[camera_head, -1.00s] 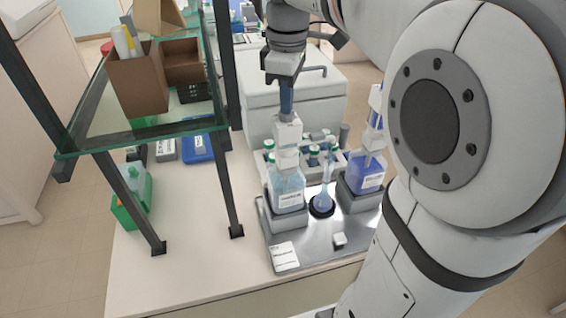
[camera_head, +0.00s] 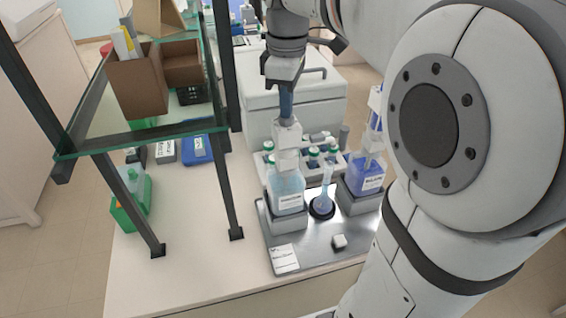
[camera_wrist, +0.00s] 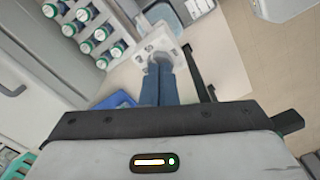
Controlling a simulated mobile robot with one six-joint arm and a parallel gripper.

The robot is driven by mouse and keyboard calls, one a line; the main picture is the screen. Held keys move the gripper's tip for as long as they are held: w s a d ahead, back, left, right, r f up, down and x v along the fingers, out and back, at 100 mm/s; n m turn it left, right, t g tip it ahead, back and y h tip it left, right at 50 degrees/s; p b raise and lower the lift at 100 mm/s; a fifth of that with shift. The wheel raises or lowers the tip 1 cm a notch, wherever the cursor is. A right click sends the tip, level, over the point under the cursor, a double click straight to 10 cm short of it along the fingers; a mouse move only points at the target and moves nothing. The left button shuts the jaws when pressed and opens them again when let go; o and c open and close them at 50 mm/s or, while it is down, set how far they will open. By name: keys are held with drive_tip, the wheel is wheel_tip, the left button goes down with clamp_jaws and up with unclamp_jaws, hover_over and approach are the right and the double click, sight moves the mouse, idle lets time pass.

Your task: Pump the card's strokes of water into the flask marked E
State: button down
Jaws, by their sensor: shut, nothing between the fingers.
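My gripper (camera_head: 287,117) is shut and empty, its blue fingertips on or just above the white pump head (camera_head: 287,134) of the left bottle. The wrist view shows the fingertips (camera_wrist: 160,62) over that white pump top (camera_wrist: 150,42). The left bottle (camera_head: 287,188) holds pale blue liquid and stands upright in a grey holder. A narrow-necked flask (camera_head: 323,203) with bluish liquid stands in a dark ring between the bottles. The right bottle (camera_head: 366,178) holds deeper blue liquid. A white card (camera_head: 285,258) lies at the tray's front left. The writing is too small to read.
The bottles and flask stand on a metal tray (camera_head: 315,255) with a small pale block (camera_head: 339,241). Behind is a rack of green-capped bottles (camera_head: 331,151). A glass shelf (camera_head: 140,138) on dark posts stands left. The bench (camera_head: 190,262) front left is clear.

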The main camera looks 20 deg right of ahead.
drive_tip(key=shift+r+p, duration=2.5)
drive_tip(key=shift+r, duration=0.4)
wheel_tip(320, 180, up, 5)
drive_tip(key=p, duration=0.4)
drive_tip(key=shift+f, duration=0.1)
drive_tip(key=s+f+m+t+b, duration=0.1)
drive_tip(key=s+f+m+b, duration=0.2)
drive_tip(key=s+f+m, duration=0.3)
drive_tip(key=s+f+m+t+b, duration=0.2)
drive_tip(key=s+f+m+b, duration=0.2)
drive_tip(key=f, duration=1)
drive_tip(key=s+m, duration=0.2)
drive_tip(key=s, duration=0.2)
drive_tip(key=shift+s+a, duration=0.25)
drive_tip(key=shift+s+f, duration=0.1)
